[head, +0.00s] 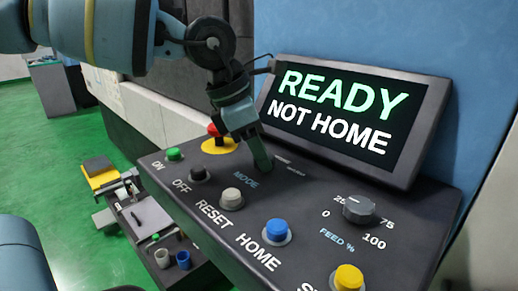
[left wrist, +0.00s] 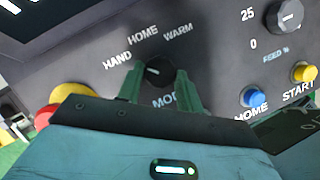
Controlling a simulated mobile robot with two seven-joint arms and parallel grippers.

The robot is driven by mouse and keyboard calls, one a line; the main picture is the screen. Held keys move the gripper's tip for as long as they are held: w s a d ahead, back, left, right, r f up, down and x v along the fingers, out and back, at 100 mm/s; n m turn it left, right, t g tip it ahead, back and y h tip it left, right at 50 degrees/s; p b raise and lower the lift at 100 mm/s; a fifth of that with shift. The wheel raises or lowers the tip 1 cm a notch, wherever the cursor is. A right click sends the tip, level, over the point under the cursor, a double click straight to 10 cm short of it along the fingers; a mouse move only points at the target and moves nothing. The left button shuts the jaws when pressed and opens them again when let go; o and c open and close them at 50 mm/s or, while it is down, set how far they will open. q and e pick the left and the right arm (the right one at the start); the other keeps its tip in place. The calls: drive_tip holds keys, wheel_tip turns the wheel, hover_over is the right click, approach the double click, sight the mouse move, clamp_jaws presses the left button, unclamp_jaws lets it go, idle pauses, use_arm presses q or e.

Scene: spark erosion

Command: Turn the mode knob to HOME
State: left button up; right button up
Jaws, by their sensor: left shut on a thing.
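The mode knob (left wrist: 157,70) is a dark round knob in the left wrist view, with the labels HAND, HOME and WARM above it and MODE below. A small pale mark on it points to the left, roughly toward HAND. My left gripper (left wrist: 159,82) is shut on the knob, with one green finger on each side. In the head view my left gripper (head: 262,163) reaches down to the panel, and its fingers hide the knob. The screen (head: 342,112) reads READY, NOT HOME. My right gripper is not in view.
The control panel (head: 300,190) carries a red emergency stop (head: 214,130), a green button (head: 174,154), a grey RESET button (head: 232,199), a blue HOME button (head: 276,231), a yellow button (head: 348,278) and a feed knob (head: 358,209). The screen stands close behind the gripper.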

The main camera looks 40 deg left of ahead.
use_arm(q)
drive_tip(key=m, duration=0.2)
drive_tip(key=m+g+h, duration=0.1)
drive_tip(key=shift+w+a+m+b, duration=0.2)
drive_tip(key=shift+m+b, duration=0.1)
drive_tip(key=shift+m, duration=0.1)
drive_tip(key=shift+w+m+g+b, duration=0.15)
drive_tip(key=shift+m+g, duration=0.35)
drive_tip(key=shift+m, duration=0.75)
drive_tip(key=shift+m+g+b, duration=0.15)
drive_tip(key=shift+m+g, duration=0.35)
drive_tip(key=shift+m, duration=0.75)
drive_tip(key=shift+h, duration=0.3)
drive_tip(key=o, duration=1)
drive_tip(key=v, duration=0.8)
drive_tip(key=shift+d+f, duration=0.1)
drive_tip(key=shift+f, duration=0.05)
